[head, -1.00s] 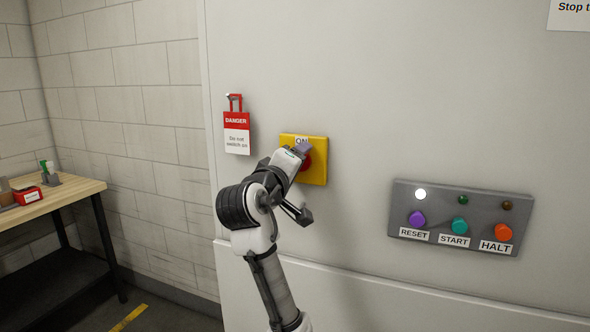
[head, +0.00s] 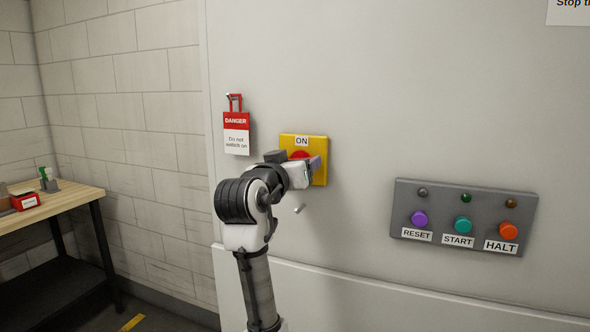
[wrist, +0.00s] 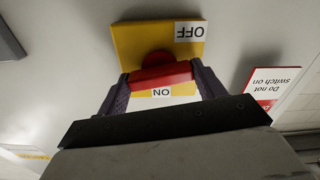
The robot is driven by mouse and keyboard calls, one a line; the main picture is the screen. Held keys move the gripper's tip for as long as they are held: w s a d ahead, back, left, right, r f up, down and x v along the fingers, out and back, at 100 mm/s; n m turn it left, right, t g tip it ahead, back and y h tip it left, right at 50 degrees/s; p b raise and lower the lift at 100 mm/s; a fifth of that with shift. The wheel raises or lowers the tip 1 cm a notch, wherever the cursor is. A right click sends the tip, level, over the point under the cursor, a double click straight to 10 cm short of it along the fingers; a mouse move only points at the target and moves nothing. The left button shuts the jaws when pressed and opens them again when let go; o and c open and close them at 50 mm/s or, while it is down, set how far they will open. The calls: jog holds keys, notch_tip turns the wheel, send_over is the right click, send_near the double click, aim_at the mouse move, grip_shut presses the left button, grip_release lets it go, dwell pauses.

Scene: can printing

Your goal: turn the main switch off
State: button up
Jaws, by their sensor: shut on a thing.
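The main switch is a yellow plate (head: 318,144) with a red handle (head: 301,154) on the pale machine wall. An ON label (head: 302,141) shows above the handle. My gripper (head: 297,161) is at the handle and covers the plate's lower part. In the wrist view my gripper (wrist: 161,75) has one finger at each end of the red handle (wrist: 162,76) and is shut on it. The handle lies nearly level between the fingers there. The ON label (wrist: 161,92) and an OFF label (wrist: 190,32) on the yellow plate (wrist: 135,40) appear upside down.
A red-and-white danger tag (head: 236,134) hangs left of the switch. A grey button panel (head: 464,190) with RESET, START and HALT sits to the right, its lamps dark. A wooden workbench (head: 60,200) stands at the far left. The wall between switch and panel is clear.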

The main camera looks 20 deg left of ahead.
jog(key=shift+m+b, duration=0.3)
jog(key=shift+m, duration=0.8)
jog(key=o, duration=1)
jog(key=s+b, duration=0.1)
jog(key=s, duration=0.3)
jog(key=s+b, duration=0.1)
jog(key=s, duration=0.4)
jog(key=s+b, duration=0.2)
jog(key=s, duration=0.3)
jog(key=shift+a, duration=0.25)
jog(key=shift+w, duration=0.1)
